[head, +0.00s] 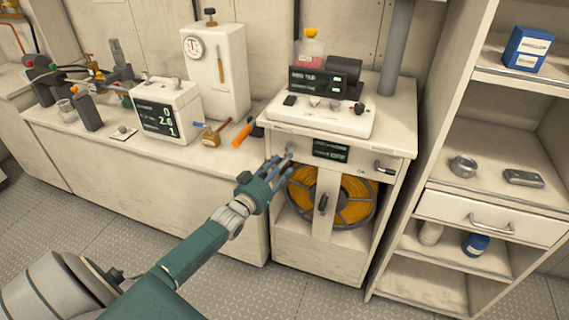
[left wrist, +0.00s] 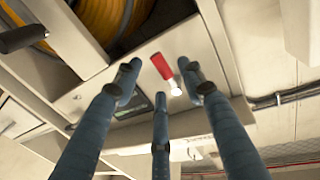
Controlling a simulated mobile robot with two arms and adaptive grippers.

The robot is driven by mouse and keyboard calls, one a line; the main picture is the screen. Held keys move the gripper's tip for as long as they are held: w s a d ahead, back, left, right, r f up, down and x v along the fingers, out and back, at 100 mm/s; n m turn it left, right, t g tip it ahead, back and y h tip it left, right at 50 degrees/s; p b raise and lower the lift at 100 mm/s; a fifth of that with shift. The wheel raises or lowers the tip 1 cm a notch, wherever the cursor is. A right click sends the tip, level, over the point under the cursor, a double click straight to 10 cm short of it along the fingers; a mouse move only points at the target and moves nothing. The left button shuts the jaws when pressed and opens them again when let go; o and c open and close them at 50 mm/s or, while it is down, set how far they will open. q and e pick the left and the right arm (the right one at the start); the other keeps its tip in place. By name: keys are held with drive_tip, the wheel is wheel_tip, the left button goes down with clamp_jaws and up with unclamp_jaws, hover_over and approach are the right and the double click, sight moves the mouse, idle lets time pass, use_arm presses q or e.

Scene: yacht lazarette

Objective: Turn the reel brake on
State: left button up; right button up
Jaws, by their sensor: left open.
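The orange hose reel (head: 355,200) sits in the cabinet (head: 340,245) below a pale panel, partly behind an upright strip with a dark handle (head: 322,203). In the left wrist view, a red lever (left wrist: 162,67) with a pale end is on the panel; no label on it can be read. In the head view my fingers hide that spot. My left gripper (head: 280,170) is in front of the panel's left part. Its blue fingers (left wrist: 160,88) are spread around the red lever; I cannot tell if they touch it. My right gripper is not in view.
A white device (head: 318,117) stands on top. The shelf unit (head: 432,203) is to the right. The left counter holds a white meter (head: 182,122) and an orange-handled tool (head: 243,134).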

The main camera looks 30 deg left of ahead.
use_arm(q)
drive_tip(key=shift+w, duration=0.75)
clamp_jaws()
